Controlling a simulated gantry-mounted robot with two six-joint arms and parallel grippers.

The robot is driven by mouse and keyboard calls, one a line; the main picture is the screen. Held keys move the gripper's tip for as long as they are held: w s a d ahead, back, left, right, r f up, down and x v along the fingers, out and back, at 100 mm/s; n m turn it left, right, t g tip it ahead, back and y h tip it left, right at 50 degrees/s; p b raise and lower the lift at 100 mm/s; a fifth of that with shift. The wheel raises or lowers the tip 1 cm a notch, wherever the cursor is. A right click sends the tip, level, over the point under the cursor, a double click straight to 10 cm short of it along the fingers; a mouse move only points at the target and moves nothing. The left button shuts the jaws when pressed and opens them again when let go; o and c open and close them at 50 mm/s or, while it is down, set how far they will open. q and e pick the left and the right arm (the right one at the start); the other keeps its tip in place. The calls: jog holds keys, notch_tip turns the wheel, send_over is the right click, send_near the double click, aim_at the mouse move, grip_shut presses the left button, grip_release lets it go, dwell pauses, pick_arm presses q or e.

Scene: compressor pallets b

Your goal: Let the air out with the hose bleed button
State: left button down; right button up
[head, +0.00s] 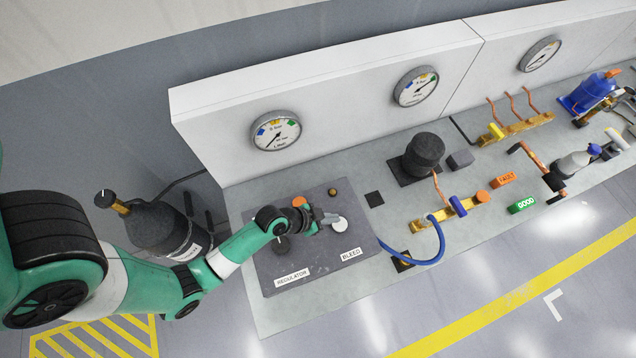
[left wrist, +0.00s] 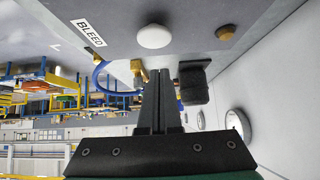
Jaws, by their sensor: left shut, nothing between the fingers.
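The white round bleed button (head: 340,224) sits on the dark grey panel (head: 330,262), above the BLEED label (head: 351,254). In the left wrist view the button (left wrist: 154,37) shows whole, just beyond my fingertips. My left gripper (head: 330,218) is shut and empty, its tips close beside the button. In the left wrist view a gap shows between the fingertips (left wrist: 160,72) and the button; I cannot tell how wide it is. The blue hose (head: 428,258) runs from the panel's right edge to a brass manifold (head: 450,213). My right gripper is not in view.
A dark knob (head: 281,244) stands near the REGULATOR label (head: 292,277), partly behind my left arm. A small brass knob (head: 332,191) is at the panel's back. Gauges (head: 276,131) line the white wall. A black cylinder (head: 424,152) and copper pipes stand to the right.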

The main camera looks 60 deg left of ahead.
pick_arm(q)
jog(key=p+v, duration=0.1)
jog(key=v, duration=0.6)
jog(key=shift+r, duration=0.15)
jog(key=shift+s, duration=0.1)
